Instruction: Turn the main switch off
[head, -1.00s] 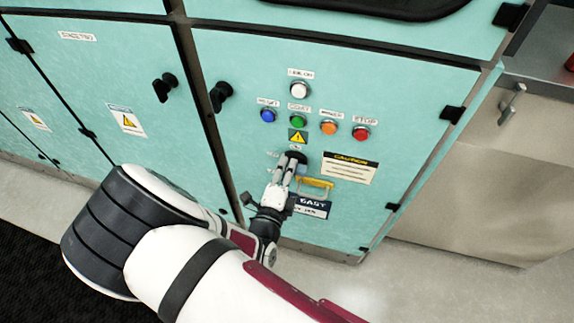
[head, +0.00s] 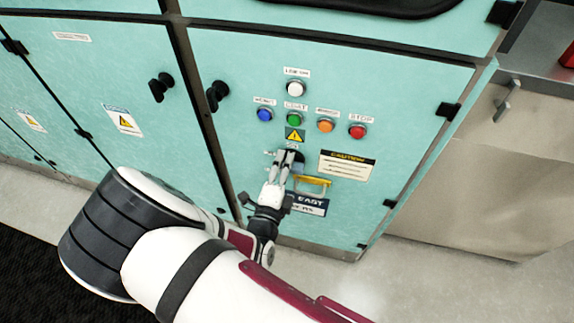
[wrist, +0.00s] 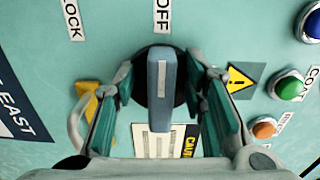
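The main switch (wrist: 161,80) is a grey-blue handle with a pale stripe on a round black base. In the wrist view its long axis lines up with the OFF label (wrist: 162,17) above it. My gripper (wrist: 164,88) is open, with one finger on each side of the handle. Dark base shows between the left finger and the handle; I cannot tell whether the right finger touches. In the head view my gripper (head: 283,160) reaches the teal panel below the warning triangle, and its fingers partly hide the switch.
A yellow-and-grey hasp-like part (head: 312,184) sits just beside the fingers. Blue, green, orange and red (head: 358,132) buttons and a white lamp (head: 296,88) are above. A caution label (head: 347,166) is to the right. Black door handles (head: 217,95) stick out at left.

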